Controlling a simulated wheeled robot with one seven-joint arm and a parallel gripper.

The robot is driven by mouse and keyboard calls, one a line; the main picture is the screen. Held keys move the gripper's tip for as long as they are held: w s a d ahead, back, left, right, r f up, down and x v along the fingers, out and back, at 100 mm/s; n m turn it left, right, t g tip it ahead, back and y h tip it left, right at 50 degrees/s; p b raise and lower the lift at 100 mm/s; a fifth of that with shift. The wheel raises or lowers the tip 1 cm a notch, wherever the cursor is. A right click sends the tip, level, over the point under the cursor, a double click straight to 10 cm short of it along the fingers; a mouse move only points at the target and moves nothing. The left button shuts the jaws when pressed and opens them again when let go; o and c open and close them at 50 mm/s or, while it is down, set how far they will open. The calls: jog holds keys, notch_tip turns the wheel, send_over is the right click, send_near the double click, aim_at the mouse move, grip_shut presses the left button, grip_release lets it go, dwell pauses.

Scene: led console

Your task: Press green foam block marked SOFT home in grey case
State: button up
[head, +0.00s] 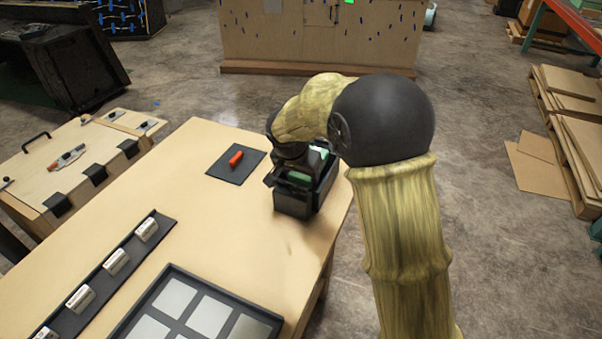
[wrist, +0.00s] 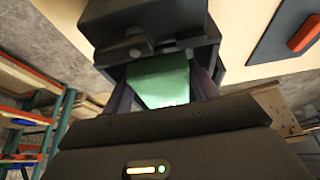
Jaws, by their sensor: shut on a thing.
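The green foam block (wrist: 160,80) is between my gripper's fingers (wrist: 165,85) in the wrist view, and my gripper is shut on it. In the head view, a bit of green foam (head: 299,177) shows under my gripper (head: 288,172). The dark grey case (head: 293,205) stands on the table near its right edge, and my gripper is over it. In the wrist view the case (wrist: 150,22) is right behind the block. How deep the block sits in the case is hidden. No SOFT mark is readable.
A dark mat (head: 224,170) with an orange-red object (head: 236,158) lies left of the case. A rack (head: 113,268) with several labelled pieces and a dark tray (head: 262,326) of pale squares lie nearer. The tabletop (head: 205,220) between them is clear.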

jog(key=shift+f+b, duration=1.55)
jog(key=shift+f, duration=0.3)
jog(key=o, duration=1)
jog(key=shift+r, duration=0.15)
jog(key=p+v, duration=0.1)
jog(key=v, duration=1.6)
jog(key=shift+r, duration=0.1)
